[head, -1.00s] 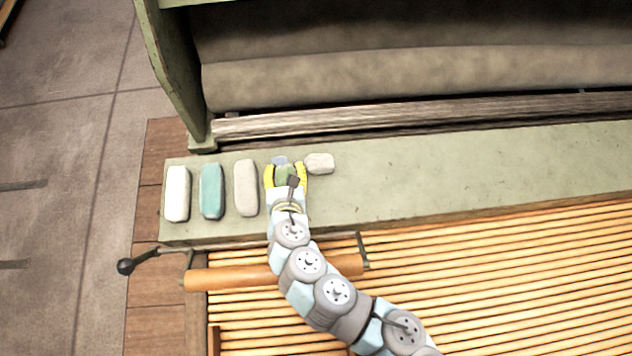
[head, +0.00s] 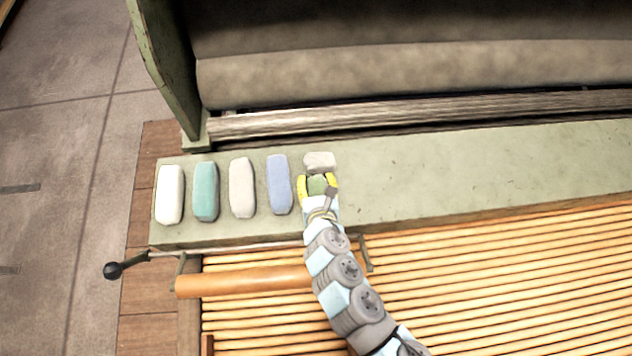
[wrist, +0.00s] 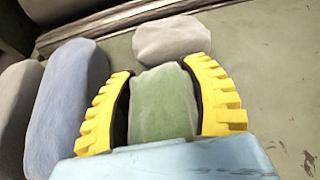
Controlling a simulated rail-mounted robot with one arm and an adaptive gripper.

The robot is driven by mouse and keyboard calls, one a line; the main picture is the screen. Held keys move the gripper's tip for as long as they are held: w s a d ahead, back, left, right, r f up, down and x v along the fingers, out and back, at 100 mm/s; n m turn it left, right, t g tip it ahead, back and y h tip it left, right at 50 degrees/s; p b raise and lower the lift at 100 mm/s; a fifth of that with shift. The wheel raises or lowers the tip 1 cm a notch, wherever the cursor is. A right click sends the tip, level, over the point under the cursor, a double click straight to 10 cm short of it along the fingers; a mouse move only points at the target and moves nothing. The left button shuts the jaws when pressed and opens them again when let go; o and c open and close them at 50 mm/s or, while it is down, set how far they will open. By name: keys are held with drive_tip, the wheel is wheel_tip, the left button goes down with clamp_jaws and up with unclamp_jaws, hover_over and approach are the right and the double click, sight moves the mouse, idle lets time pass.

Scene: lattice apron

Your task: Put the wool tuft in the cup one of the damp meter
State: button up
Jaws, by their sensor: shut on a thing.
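My gripper (head: 318,184) has yellow fingers and is shut on a soft green tuft (head: 317,185). In the wrist view the green tuft (wrist: 163,103) sits between both fingers. I cannot tell whether it touches the shelf below. A short pale grey-beige tuft (head: 319,161) lies just beyond the fingertips, and it also shows in the wrist view (wrist: 171,38). A blue tuft (head: 279,184) lies just left of my gripper. Which one is the task's wool tuft is not clear. No damp meter or cup is in view.
A beige tuft (head: 242,187), a teal tuft (head: 206,191) and a white tuft (head: 170,194) lie in a row at the left of the green shelf (head: 470,165). The shelf is clear to the right. A slatted lattice (head: 480,270) lies in front, a grey roller (head: 420,80) behind.

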drive_tip(key=shift+f, duration=0.35)
drive_tip(key=shift+f, duration=0.1)
drive_tip(key=o, duration=1)
drive_tip(key=shift+c, duration=0.2)
drive_tip(key=shift+r, duration=0.2)
drive_tip(key=shift+s+d+r+p, duration=0.2)
drive_tip(key=shift+s+r+p, duration=0.1)
drive_tip(key=shift+s, duration=0.15)
drive_tip(key=p+v, duration=0.5)
drive_tip(key=v, duration=0.5)
drive_tip(key=shift+s, duration=0.45)
drive_tip(key=shift+c, duration=0.9)
